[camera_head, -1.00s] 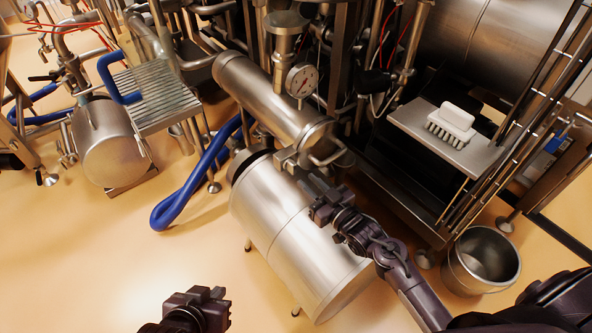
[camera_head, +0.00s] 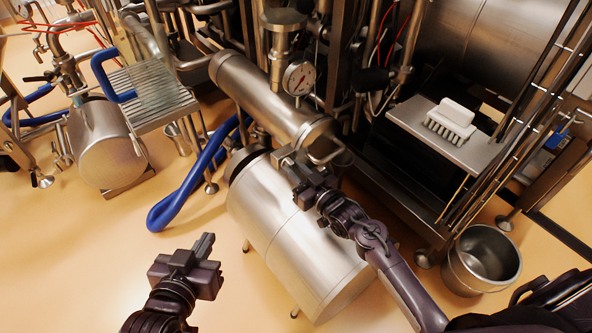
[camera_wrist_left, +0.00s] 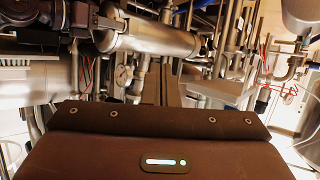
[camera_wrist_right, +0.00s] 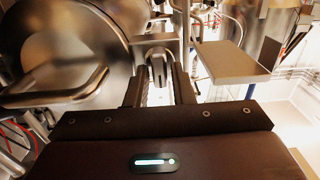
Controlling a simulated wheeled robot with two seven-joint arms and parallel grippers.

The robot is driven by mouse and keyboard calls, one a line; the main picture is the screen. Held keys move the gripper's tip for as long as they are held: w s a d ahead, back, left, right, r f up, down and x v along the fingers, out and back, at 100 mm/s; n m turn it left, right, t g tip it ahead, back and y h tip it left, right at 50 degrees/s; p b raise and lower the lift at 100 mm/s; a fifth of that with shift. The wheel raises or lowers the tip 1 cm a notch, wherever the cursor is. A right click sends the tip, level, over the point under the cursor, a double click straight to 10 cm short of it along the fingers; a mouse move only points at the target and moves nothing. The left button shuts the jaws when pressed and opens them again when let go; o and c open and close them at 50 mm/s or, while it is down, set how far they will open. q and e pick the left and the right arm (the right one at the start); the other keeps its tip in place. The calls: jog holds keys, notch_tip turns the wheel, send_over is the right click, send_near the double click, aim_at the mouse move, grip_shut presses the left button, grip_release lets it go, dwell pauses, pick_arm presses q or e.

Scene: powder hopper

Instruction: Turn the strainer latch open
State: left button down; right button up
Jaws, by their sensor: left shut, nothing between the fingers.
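The strainer is a steel cylinder (camera_head: 265,100) lying at a slant in the middle of the head view. A looped bar handle (camera_head: 327,152) is on its near end cap, which also shows in the right wrist view (camera_wrist_right: 70,45). A small steel latch lever (camera_wrist_right: 157,65) stands beside the cap in the right wrist view. My right gripper (camera_head: 287,163) is open. Its fingers lie either side of the lever's line in the right wrist view (camera_wrist_right: 158,82); contact cannot be told. My left gripper (camera_head: 208,243) is shut and empty, low over the floor, away from the strainer.
A large steel drum (camera_head: 290,240) lies below the right gripper. A dial gauge (camera_head: 298,77) stands close to the strainer. A blue hose (camera_head: 185,195) runs left of the drum. A brush (camera_head: 450,120) rests on a metal shelf (camera_head: 475,150). A steel bucket (camera_head: 482,262) stands at right.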

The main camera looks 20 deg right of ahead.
grip_shut()
